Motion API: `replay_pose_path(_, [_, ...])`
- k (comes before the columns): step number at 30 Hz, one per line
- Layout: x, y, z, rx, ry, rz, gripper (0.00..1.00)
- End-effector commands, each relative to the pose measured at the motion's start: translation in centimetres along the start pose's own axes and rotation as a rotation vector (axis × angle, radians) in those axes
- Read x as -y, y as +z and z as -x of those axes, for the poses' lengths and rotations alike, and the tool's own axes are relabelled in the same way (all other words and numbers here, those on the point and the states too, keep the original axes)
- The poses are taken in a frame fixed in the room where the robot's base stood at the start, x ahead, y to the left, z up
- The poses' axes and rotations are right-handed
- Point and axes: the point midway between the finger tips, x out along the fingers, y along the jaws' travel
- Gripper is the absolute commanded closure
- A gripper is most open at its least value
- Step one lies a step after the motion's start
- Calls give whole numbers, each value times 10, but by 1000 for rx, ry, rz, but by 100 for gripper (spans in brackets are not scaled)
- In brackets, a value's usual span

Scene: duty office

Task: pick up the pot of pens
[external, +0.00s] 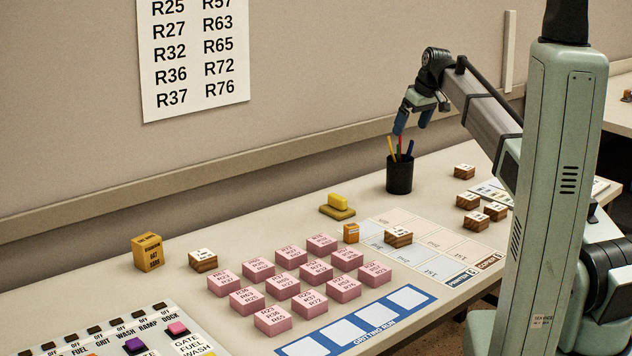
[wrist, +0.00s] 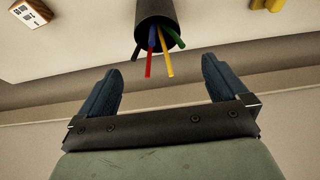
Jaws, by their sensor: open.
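The pot of pens is a black cylinder (external: 399,176) standing upright on the table near the back wall, with yellow, red and blue pens sticking out of its top. In the wrist view the pot (wrist: 156,22) is at the top centre, its mouth facing me, with red, blue, yellow and green pens showing. My gripper (external: 412,127) is above the pot in the external view, its fingers pointing down near the pen tops. In the wrist view my gripper (wrist: 161,78) has its two blue fingers wide apart, with nothing between them. Whether a finger touches a pen cannot be told.
Several pink labelled blocks (external: 282,286) stand in the table's middle. A yellow stamp-like object (external: 338,204) is left of the pot. Wooden blocks (external: 464,172) and a marked board (external: 440,236) lie to the right and front. The wall (external: 300,100) is close behind the pot.

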Motion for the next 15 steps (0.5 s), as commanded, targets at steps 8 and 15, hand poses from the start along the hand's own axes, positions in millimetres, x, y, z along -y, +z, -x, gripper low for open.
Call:
replay_pose_path(8, [0, 0, -41, 1, 0, 2, 0])
replay_pose_path(15, [0, 0, -51, 0, 1, 2, 0])
